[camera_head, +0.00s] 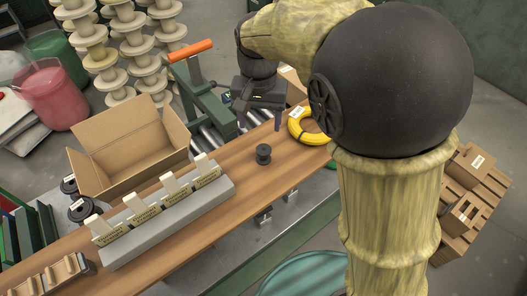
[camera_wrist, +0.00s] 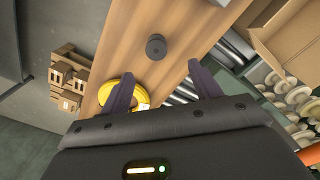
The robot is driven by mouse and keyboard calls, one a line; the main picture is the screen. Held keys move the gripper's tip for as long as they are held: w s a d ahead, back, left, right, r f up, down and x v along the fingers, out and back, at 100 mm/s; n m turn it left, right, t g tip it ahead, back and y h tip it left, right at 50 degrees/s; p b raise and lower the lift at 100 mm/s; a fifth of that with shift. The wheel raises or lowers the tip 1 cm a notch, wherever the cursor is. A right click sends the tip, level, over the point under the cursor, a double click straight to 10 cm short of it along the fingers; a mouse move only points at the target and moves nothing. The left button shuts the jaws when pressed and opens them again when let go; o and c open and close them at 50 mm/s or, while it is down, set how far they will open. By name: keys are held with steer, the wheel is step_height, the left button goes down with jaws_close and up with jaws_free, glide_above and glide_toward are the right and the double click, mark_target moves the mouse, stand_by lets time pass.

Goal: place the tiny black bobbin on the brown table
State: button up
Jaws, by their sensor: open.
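The tiny black bobbin (camera_head: 263,153) stands upright on the brown table (camera_head: 222,163), right of the grey block in the head view. In the wrist view the bobbin (camera_wrist: 156,47) sits on the wooden top (camera_wrist: 135,30), beyond the fingertips and roughly midway between them. My gripper (camera_head: 258,122) is open and empty above the table's back edge, a little behind the bobbin. In the wrist view my gripper (camera_wrist: 160,75) shows both dark fingers spread apart, with nothing between them.
A yellow coil (camera_head: 303,128) lies on the table to the right. An open cardboard box (camera_head: 130,150) and a grey block (camera_head: 170,215) with several labelled uprights stand to the left. Metal rollers (camera_head: 215,133) run behind the table. Bare wood surrounds the bobbin.

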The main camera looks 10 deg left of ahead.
mark_target(263, 149)
step_height(263, 149, down, 8)
steer(key=shift+r+p, duration=0.1)
steer(key=shift+p, duration=0.6)
steer(key=shift+w+d+f+p, duration=0.15)
steer(key=shift+f+p, duration=0.15)
steer(key=shift+f, duration=0.55)
steer(key=shift+w+d+f+p, duration=0.1)
steer(key=shift+f+p, duration=0.25)
steer(key=shift+f, duration=0.5)
steer(key=shift+w+d+f+p, duration=0.15)
steer(key=shift+f+p, duration=0.15)
steer(key=shift+f, duration=0.55)
steer(key=shift+s, duration=0.15)
steer(key=c, duration=1.1)
steer(key=shift+r, duration=0.15)
steer(key=shift+c, duration=0.2)
step_height(263, 149, up, 10)
steer(key=shift+f+b, duration=0.1)
steer(key=shift+b, duration=0.95)
